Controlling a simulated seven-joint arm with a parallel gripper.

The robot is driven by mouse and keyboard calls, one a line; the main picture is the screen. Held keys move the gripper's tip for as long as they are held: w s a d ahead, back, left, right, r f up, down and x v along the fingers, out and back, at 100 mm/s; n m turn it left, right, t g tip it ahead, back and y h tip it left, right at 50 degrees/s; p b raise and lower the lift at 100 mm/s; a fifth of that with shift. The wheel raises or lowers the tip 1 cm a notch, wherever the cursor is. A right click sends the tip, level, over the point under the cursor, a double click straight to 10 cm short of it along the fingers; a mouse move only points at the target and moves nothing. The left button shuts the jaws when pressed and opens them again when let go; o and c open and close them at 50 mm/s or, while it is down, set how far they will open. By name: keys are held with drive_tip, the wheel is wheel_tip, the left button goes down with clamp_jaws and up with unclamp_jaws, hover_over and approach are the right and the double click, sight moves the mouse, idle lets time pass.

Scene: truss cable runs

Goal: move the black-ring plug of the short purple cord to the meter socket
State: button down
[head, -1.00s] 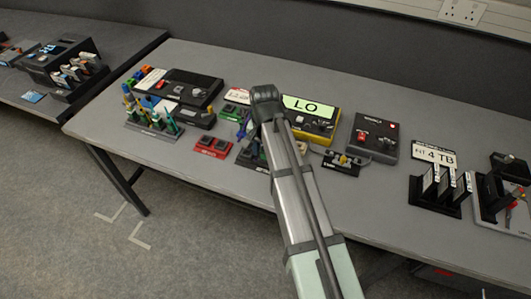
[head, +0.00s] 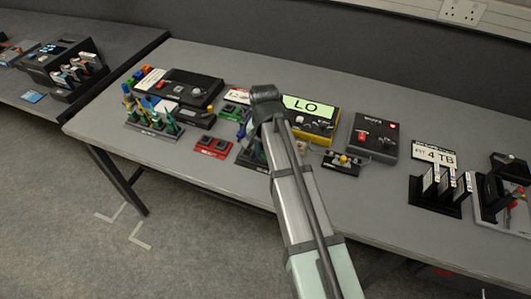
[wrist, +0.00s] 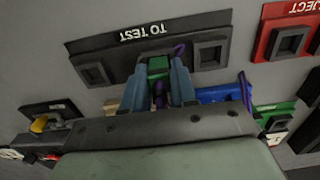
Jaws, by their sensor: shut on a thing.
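My gripper (wrist: 160,80) is shut on a small plug (wrist: 158,68) in the wrist view. The plug shows a green face between the fingertips, with purple below it; I cannot make out a black ring. A purple cord (wrist: 180,50) shows beside the right fingertip. The plug is over or at the black TO TEST block (wrist: 209,55), between its two square sockets; contact cannot be told. In the head view my wrist hides the fingers and plug. The yellow meter (head: 331,127), reading LO, stands just right of my wrist. I cannot pick out its socket.
A red REJECT block (wrist: 288,41) sits beside the TO TEST block. A blue piece (wrist: 220,95) lies close to my right finger, with purple cord by it.

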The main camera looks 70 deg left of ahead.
drive_tip(key=shift+r, duration=0.1)
drive_tip(key=shift+r, duration=2.2)
drive_tip(key=shift+w, duration=0.1)
drive_tip(key=w+a+r, duration=0.3)
drive_tip(key=w+a, duration=0.2)
drive_tip(key=a, duration=0.2)
drive_tip(key=w+a+r, duration=0.3)
drive_tip(key=w+a, duration=0.3)
drive_tip(key=a, duration=0.1)
drive_tip(key=shift+s+d+f, duration=0.1)
drive_tip(key=shift+f, duration=2.9)
drive_tip(key=shift+f, duration=0.8)
drive_tip(key=c, duration=0.8)
unclamp_jaws()
drive_tip(key=shift+r, duration=0.15)
